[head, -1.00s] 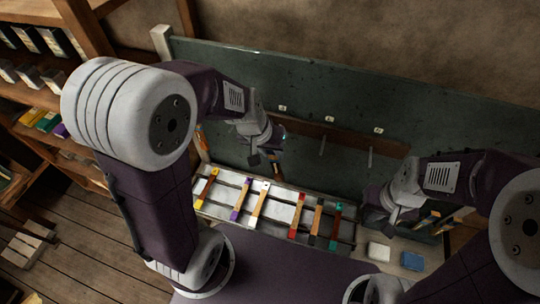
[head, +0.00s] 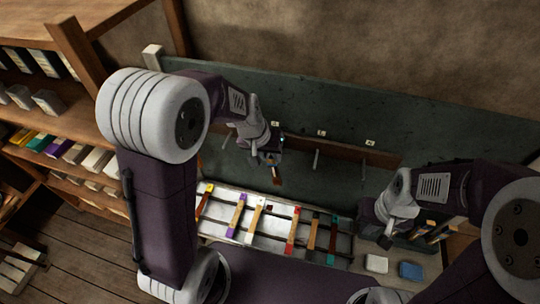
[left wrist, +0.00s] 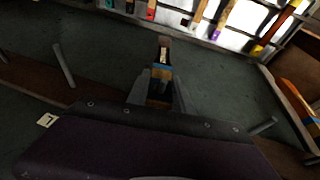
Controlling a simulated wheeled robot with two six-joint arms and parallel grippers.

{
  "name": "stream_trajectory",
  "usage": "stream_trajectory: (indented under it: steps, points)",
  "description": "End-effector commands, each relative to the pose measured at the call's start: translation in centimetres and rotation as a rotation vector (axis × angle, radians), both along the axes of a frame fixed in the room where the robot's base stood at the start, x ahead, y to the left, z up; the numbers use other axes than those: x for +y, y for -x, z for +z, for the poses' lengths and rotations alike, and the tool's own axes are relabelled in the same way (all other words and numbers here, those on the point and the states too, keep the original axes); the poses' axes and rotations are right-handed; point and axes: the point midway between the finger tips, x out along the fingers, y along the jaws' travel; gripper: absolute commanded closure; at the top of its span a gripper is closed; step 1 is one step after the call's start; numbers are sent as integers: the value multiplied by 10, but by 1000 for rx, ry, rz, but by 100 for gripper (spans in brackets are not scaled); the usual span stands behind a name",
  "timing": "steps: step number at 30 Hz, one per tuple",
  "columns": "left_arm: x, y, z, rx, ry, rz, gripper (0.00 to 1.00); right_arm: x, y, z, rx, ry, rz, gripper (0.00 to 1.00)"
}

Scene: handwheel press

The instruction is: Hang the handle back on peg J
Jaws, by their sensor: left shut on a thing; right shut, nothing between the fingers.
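My left gripper (head: 268,158) is shut on the handle (head: 277,180) in front of the green board. The handle's wooden end hangs below the fingers. In the left wrist view the handle (left wrist: 162,72) shows a blue band and juts out between the fingers (left wrist: 160,92). The board's brown rail carries grey pegs: a left peg (head: 227,138), a middle peg (head: 315,160) and a right peg (head: 363,172). White labels (head: 322,133) sit above them; their letters are too small to read. The gripper is between the left and middle pegs. My right gripper (head: 386,238) is shut and empty.
A pale tray (head: 212,226) below the board holds several wooden handles with coloured ends. A white block (head: 376,263) and a blue block (head: 411,270) lie to its right. Wooden shelves (head: 60,118) stand at the left. The board above the rail is clear.

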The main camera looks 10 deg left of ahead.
Motion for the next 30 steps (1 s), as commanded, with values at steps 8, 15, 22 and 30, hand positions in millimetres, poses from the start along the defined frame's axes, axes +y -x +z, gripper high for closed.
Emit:
stream_trajectory:
  steps: [8,15,22,30]
  points:
    - [0,0,0,0,0,0,100,0,0,0,0,0,0,100]
    - [0,0,0,0,0,0,48,0,0,0,0,0,0,100]
    - [0,0,0,0,0,0,47,0,0,0,0,0,0,100]
    - [6,8,30,-10,1,1,47,0,0,-7,0,0,0,100]
